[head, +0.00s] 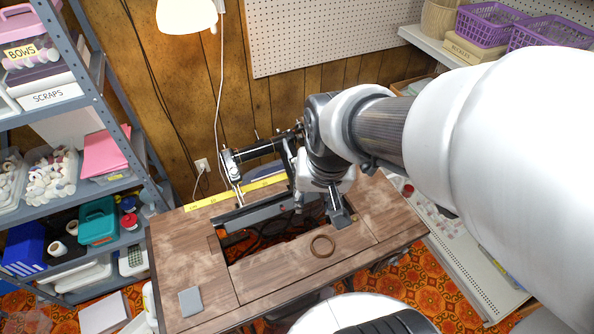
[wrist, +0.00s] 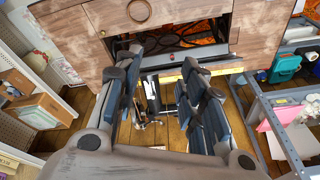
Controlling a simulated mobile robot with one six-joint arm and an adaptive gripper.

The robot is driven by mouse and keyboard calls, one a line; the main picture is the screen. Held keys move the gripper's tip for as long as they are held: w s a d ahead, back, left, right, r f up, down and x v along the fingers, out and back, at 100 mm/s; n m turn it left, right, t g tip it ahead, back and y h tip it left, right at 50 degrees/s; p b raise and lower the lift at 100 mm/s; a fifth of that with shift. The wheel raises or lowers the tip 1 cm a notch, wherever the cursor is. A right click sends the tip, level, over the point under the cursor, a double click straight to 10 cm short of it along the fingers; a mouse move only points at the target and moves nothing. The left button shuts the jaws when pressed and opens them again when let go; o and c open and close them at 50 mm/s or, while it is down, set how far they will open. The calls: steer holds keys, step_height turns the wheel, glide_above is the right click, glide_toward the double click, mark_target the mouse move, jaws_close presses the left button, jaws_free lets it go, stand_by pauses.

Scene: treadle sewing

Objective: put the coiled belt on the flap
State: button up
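The coiled belt (head: 322,246) is a brown ring lying flat on the wooden sewing table, just in front of its opening. It also shows at the top of the wrist view (wrist: 139,11). Seams divide the tabletop into panels, and the belt lies on the front panel (head: 290,275); I cannot tell for sure which panel is the flap. My gripper (head: 322,206) is above the right part of the opening, behind the belt and apart from it. In the wrist view its fingers (wrist: 160,65) are spread with nothing between them.
The black sewing machine (head: 262,154) stands at the opening's back edge, by a yellow measuring tape (head: 200,204). Shelves (head: 95,100) stand at left. Bare wood lies around the belt.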

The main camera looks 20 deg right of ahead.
steer(key=s+a+r+n+t, duration=0.1)
steer(key=s+a+r+n, duration=0.3)
steer(key=s+r, duration=0.3)
steer(key=shift+s+n+t, duration=0.3)
steer(key=shift+s+t, duration=0.1)
steer(key=shift+s, duration=0.35)
steer(key=shift+r, duration=0.1)
stand_by(0.4)
